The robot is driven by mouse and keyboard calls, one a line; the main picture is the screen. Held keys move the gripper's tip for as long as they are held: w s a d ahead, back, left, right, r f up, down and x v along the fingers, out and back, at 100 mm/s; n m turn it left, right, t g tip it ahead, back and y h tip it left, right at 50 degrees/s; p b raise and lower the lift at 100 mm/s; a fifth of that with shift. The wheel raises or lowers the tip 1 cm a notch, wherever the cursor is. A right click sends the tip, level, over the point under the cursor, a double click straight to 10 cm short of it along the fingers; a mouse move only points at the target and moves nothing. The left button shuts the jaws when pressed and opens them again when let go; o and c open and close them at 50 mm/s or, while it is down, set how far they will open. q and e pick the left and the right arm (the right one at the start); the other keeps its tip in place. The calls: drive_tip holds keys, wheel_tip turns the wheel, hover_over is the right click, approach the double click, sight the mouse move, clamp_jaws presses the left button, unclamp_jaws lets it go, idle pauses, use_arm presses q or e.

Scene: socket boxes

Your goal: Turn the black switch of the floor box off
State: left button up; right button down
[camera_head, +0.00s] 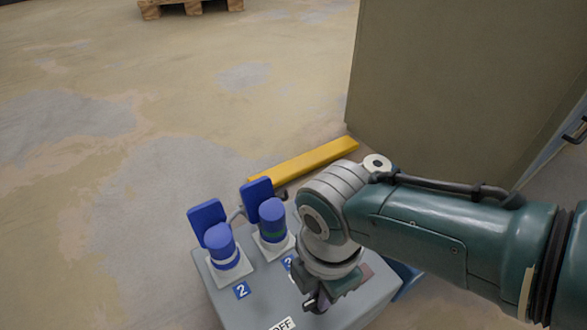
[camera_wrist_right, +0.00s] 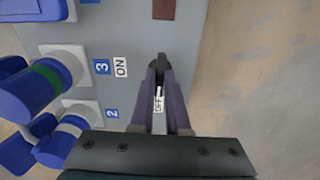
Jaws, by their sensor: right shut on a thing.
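The grey floor box (camera_head: 255,296) stands at the bottom of the head view, its top facing up. My right gripper (camera_head: 318,301) is over the right part of its top. In the right wrist view the gripper (camera_wrist_right: 161,70) is shut on the black switch (camera_wrist_right: 161,59), which is mostly hidden between the fingertips. The OFF label (camera_wrist_right: 158,101) shows between the fingers, and the ON label (camera_wrist_right: 120,67) lies to their left. The OFF label also shows near the box's front in the head view (camera_head: 282,325). My left gripper is not in view.
Two blue plugs (camera_head: 222,250) (camera_head: 272,222) with raised blue lids stand in sockets left of my gripper. A yellow bar (camera_head: 305,160) lies behind the box. A large grey-brown cabinet (camera_head: 450,85) stands at the right back. A wooden pallet (camera_head: 190,7) is far off; the left floor is clear.

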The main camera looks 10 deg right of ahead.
drive_tip(key=shift+n, duration=0.4)
drive_tip(key=c, duration=0.9)
unclamp_jaws()
wheel_tip(320, 180, up, 10)
drive_tip(key=p, duration=0.9)
